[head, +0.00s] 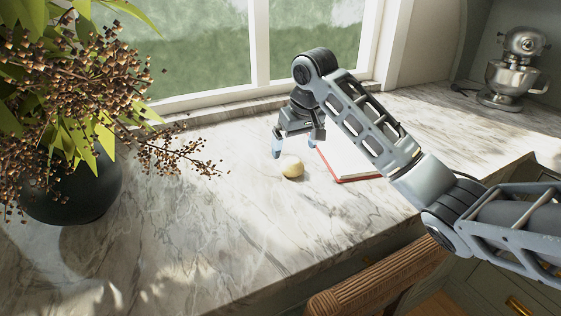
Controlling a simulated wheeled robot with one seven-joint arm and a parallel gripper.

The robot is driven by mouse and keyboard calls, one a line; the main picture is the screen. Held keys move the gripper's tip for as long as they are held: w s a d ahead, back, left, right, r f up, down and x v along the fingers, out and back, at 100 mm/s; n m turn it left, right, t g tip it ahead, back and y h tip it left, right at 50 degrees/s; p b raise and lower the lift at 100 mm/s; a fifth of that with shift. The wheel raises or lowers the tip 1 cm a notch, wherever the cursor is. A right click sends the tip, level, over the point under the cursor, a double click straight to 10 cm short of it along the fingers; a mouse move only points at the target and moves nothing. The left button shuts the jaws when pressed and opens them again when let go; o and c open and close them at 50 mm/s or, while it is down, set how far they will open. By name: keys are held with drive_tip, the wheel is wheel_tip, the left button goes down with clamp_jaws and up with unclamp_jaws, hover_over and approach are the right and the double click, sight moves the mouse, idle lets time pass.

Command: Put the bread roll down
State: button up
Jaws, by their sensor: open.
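The bread roll (293,167) is small, round and pale yellow. In the head view it rests on the marble counter (215,215), near the middle. My gripper (294,148) is just above and behind the roll, pointing down. Its two bluish fingertips are spread apart, one to the left and one to the right, with nothing between them. The roll appears apart from the fingers, though the exact gap is hard to judge from this view.
A red-edged notebook with white pages (345,163) lies right of the roll, partly behind my arm. A dark vase (75,195) with leafy berry branches stands at left. A silver stand mixer (517,70) is at back right. A wooden chair back (375,283) touches the front area. Counter left of the roll is clear.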

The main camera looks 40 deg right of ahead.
sight(294, 161)
drive_tip(key=x, duration=0.2)
drive_tip(key=p+x, duration=0.1)
drive_tip(key=x, duration=0.4)
drive_tip(key=shift+s+d+f, duration=0.2)
drive_tip(key=shift+d+f, duration=0.05)
drive_tip(key=c, duration=0.9)
